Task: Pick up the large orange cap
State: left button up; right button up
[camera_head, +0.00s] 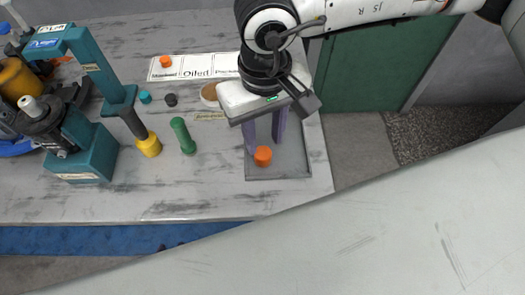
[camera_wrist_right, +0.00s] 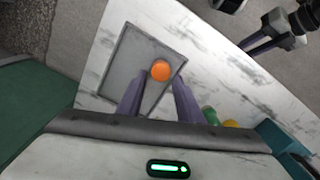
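An orange cap (camera_head: 263,156) stands on the grey tray (camera_head: 292,166) near the table's front right. It also shows in the right wrist view (camera_wrist_right: 160,70), just beyond and between my fingertips. A second orange cap (camera_head: 165,61), which looks smaller, sits on the label strip at the back. My right gripper (camera_head: 264,146) points down over the tray, its two purple fingers apart with nothing between them. In the wrist view its fingertips (camera_wrist_right: 160,82) are close to the cap; contact cannot be told. My left gripper (camera_wrist_right: 243,49) is far off beside the table, its fingers apart and empty.
A teal press (camera_head: 102,75) and teal motor assembly (camera_head: 88,160) fill the left side. The table front between them and the tray is clear.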

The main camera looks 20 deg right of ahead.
aim_at(264, 154)
notch_tip(264, 154, down, 5)
jog(key=shift+s+f+p, duration=0.15)
jog(key=shift+p, duration=0.35)
jog(key=c, duration=0.7)
jog(key=shift+o, duration=0.2)
